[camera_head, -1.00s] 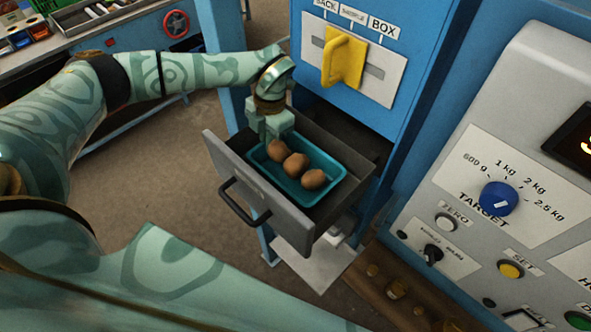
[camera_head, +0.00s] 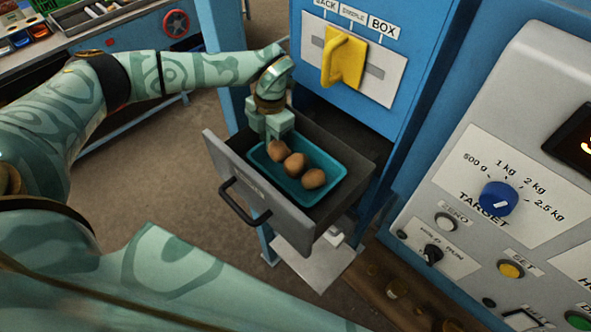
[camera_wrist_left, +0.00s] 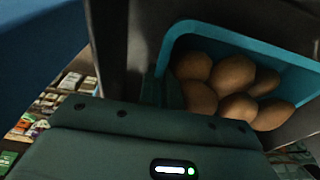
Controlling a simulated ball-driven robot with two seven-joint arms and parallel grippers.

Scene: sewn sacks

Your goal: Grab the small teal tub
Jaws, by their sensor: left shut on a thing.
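The small teal tub (camera_head: 328,166) sits inside the open drawer and holds several brown, potato-like things (camera_head: 295,165). In the left wrist view the tub's rim (camera_wrist_left: 205,27) runs across the upper right, with the brown things (camera_wrist_left: 232,75) inside. My left gripper (camera_head: 268,138) reaches down over the tub's far left edge and is shut on its rim. The fingertips are partly hidden by the tub and the gripper body. My right gripper is not in view.
The grey drawer (camera_head: 232,178) has a black handle (camera_head: 240,205) and walls close around the tub. Above stands a blue cabinet with a yellow lever (camera_head: 343,58). A control panel with a blue knob (camera_head: 499,198) is at right.

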